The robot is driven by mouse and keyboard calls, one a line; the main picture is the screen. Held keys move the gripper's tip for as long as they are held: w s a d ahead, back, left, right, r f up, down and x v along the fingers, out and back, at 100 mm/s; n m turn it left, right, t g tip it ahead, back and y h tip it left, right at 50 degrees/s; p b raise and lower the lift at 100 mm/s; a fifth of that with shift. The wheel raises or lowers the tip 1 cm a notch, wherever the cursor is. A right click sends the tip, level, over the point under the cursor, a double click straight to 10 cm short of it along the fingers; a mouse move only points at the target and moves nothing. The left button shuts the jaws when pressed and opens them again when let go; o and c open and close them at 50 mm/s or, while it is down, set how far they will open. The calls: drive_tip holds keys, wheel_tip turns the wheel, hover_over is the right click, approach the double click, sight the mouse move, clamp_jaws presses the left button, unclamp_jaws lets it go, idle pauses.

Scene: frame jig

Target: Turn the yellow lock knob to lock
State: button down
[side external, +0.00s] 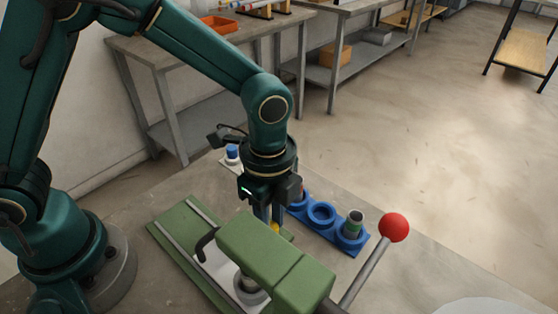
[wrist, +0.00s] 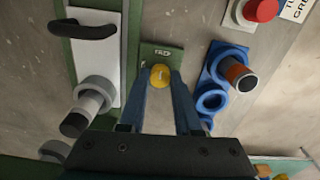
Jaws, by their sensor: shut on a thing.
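The yellow lock knob (wrist: 160,76) sits on a small green plate in the wrist view, with a short pale mark on its face. My gripper (wrist: 161,83) points down at it, with one finger on each side, shut on it. In the side external view my gripper (side external: 273,220) reaches down behind the green press block (side external: 275,255). Small lettering on the green plate (wrist: 160,53) is too small to read surely.
A blue holder (side external: 322,214) with round sockets and cylinders stands close beside my gripper. A lever with a red ball (side external: 394,227) rises at the right. A black handle (wrist: 84,29) is on a pale plate beside the knob. A red button (wrist: 261,10) shows at upper right.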

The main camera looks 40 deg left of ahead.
drive_tip(key=n, duration=0.8)
drive_tip(key=shift+n, duration=0.3)
drive_tip(key=n, duration=0.4)
drive_tip(key=shift+n, duration=2.3)
drive_tip(key=c, duration=0.6)
unclamp_jaws()
